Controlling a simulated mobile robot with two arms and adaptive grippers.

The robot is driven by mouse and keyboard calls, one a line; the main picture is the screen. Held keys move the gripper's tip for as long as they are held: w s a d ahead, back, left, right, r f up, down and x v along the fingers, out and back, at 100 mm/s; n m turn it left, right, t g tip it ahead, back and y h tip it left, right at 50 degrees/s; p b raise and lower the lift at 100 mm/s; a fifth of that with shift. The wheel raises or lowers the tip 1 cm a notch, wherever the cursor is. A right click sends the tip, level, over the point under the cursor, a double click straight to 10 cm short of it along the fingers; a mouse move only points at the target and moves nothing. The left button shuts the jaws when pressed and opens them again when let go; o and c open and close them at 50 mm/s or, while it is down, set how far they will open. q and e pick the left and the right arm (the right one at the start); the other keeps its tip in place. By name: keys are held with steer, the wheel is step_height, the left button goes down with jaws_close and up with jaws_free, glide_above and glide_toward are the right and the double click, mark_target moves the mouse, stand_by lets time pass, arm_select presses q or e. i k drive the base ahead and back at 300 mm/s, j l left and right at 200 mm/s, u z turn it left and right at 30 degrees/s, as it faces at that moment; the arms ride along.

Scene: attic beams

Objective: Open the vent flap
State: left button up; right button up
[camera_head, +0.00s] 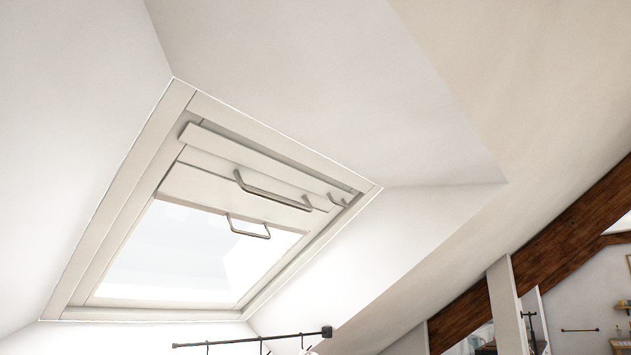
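A white roof window (118,205) is set in the sloped ceiling on the left of the head view. The vent flap (250,153) is a long pale board across the top of its sash. A long grey bar handle (272,193) runs along just below the flap's edge. The flap's board stands a little proud at its left end; I cannot tell whether it is fully closed. A smaller grey handle (249,227) hangs lower, at the top of the glass. Neither of my grippers is in view.
A black rail (255,338) with hooks is below the window at the bottom. A dark wooden beam (560,245) slants across the right, with a pale post (506,305) by it. The space directly before the window looks clear.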

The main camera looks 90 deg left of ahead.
mark_target(193, 134)
steer(key=j+u, duration=0.1)
steer(key=u, duration=2.85)
